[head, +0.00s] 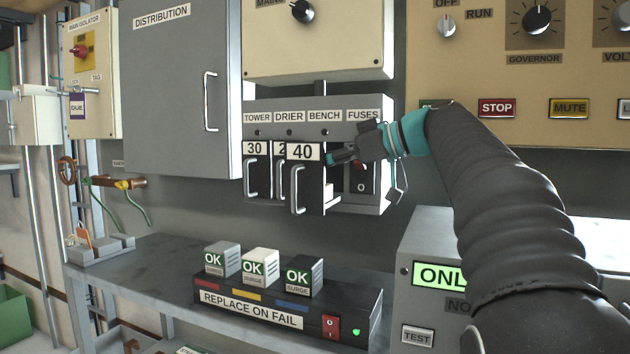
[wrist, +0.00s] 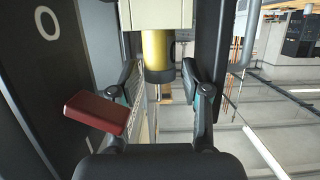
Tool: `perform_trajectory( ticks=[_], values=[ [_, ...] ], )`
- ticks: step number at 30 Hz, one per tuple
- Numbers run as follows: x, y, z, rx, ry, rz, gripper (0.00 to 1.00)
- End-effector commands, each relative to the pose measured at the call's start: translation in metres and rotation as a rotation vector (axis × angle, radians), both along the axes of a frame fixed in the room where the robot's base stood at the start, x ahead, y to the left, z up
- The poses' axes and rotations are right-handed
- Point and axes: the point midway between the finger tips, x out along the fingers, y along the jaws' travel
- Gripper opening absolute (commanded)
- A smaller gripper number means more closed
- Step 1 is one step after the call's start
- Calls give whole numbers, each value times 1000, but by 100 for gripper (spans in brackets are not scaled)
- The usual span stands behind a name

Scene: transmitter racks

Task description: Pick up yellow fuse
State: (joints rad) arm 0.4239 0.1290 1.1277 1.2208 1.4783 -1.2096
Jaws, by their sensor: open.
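The yellow fuse (wrist: 157,50) shows in the wrist view as a short yellow cylinder with a dark end, below a cream block (wrist: 158,14). My gripper (wrist: 160,78) is open, with one finger on each side of the fuse's line and visible gaps beside it. In the head view my gripper (head: 338,158) is at the right side of the black fuse carrier marked 40 (head: 308,180), which stands out further than its neighbours. I cannot make out the yellow fuse in the head view; the carrier and gripper likely hide it.
Carriers marked 30 (head: 257,175) and a partly hidden one stand left of it. A red switch (wrist: 97,113) is close to my gripper's left in the wrist view. Below, a strip (head: 290,308) holds three OK blocks. A grey unit (head: 428,250) stands at right.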

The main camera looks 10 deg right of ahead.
Motion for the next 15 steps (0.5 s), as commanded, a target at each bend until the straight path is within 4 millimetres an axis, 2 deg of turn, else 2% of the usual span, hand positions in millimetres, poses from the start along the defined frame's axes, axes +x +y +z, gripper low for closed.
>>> perform_trajectory(
  ticks=[7, 12, 13, 15],
  values=[
    [1, 1, 0, 0, 0, -1, 47],
    [1, 1, 0, 0, 0, -1, 5],
    [1, 1, 0, 0, 0, -1, 0],
    [1, 1, 0, 0, 0, -1, 0]
  ],
)
